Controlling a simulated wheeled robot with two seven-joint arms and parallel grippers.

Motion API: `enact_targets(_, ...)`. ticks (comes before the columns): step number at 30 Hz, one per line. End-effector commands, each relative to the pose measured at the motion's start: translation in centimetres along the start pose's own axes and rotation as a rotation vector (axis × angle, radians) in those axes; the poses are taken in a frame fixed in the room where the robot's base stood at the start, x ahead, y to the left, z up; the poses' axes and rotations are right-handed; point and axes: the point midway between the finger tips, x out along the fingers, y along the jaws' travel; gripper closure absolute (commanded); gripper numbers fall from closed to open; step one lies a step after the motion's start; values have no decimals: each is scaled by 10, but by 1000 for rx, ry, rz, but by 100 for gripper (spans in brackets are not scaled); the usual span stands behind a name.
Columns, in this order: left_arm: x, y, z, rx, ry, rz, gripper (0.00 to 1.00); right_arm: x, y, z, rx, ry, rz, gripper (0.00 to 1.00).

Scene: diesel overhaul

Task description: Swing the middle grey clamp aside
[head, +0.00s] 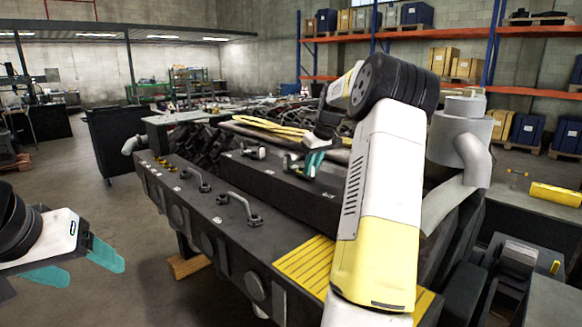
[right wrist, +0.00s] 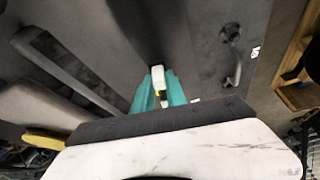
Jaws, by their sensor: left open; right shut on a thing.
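My right gripper (head: 314,162) reaches over the dark engine from the right, its teal fingers low at the raised cover. It is shut on a small pale piece (right wrist: 158,76), which shows between its fingers in the right wrist view; this seems to be part of a clamp, though the fingers hide much of it. A small grey clamp (head: 254,152) stands further left on the same cover. Another small grey fitting (head: 289,162) shows just left of the right fingers. My left gripper (head: 76,265) is open and empty, off the engine's left side.
Two grab handles stand on the lower engine ledge, one nearer (head: 240,208) and one farther (head: 195,180). A yellow ribbed step (head: 304,262) lies at the engine's near end. A large grey pipe (head: 465,145) rises on the right.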

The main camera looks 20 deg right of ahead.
Motion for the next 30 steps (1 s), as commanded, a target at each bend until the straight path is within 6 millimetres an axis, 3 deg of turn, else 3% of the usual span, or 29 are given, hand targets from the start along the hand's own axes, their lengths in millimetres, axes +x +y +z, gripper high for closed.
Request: enact_targets(30, 0, 0, 0, 0, 0, 0, 31, 8, -44, -21, 823, 3, 344, 100)
